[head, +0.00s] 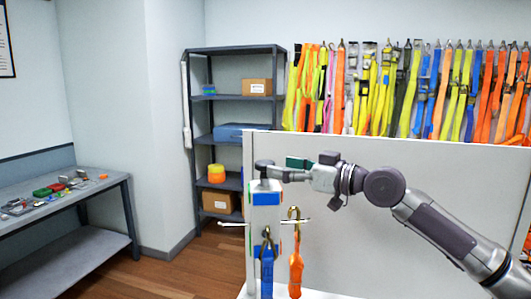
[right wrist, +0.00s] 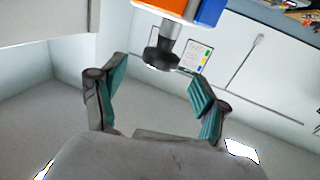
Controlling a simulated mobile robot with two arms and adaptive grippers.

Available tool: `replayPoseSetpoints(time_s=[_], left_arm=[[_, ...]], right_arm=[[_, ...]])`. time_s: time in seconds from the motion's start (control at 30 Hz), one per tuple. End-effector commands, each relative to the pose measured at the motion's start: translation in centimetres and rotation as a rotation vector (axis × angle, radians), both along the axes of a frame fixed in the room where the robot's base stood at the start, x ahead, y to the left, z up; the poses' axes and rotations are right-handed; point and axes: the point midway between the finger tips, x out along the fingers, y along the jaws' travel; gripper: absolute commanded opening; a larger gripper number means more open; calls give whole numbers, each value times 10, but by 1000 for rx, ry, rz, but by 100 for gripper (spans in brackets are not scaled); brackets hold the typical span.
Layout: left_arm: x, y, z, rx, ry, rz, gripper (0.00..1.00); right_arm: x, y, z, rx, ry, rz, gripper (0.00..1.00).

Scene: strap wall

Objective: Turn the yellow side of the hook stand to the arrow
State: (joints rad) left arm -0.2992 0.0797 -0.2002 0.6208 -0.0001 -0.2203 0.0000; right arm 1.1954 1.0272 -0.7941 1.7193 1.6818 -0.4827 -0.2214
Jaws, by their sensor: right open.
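The hook stand (head: 266,222) is a pale upright post with a dark knob (head: 264,168) on top. A blue patch faces the head camera. Hooks stick out from it, with a blue strap (head: 267,272) and an orange strap (head: 296,272) hanging on them. In the right wrist view, an orange face (right wrist: 160,6) and a blue face (right wrist: 207,12) show above the dark knob. I cannot make out a yellow side or the arrow. My right gripper (head: 277,172) is open at the knob; its fingers lie either side of the knob in the right wrist view (right wrist: 155,78). My left gripper is not in view.
A white panel (head: 400,215) stands right behind the stand, under my right arm. Many coloured straps (head: 400,92) hang on the wall behind. A dark shelf (head: 236,48) with boxes stands at the back. A grey table (head: 60,197) with small items is at left; the floor between is clear.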

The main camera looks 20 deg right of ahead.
Motion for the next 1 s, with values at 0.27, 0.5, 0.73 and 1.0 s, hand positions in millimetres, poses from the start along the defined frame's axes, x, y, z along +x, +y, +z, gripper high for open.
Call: replayPoseSetpoints(time_s=[0.27, 0.5, 0.73, 1.0], left_arm=[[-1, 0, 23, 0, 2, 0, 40], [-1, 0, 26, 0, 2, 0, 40], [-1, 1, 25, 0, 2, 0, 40], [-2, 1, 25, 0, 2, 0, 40]], right_arm=[[34, 29, 3, 1, -2, 0, 74], [42, 35, 0, -1, -2, -1, 74], [42, 35, 0, -1, -2, -1, 69], [42, 35, 0, -1, -2, -2, 24]])
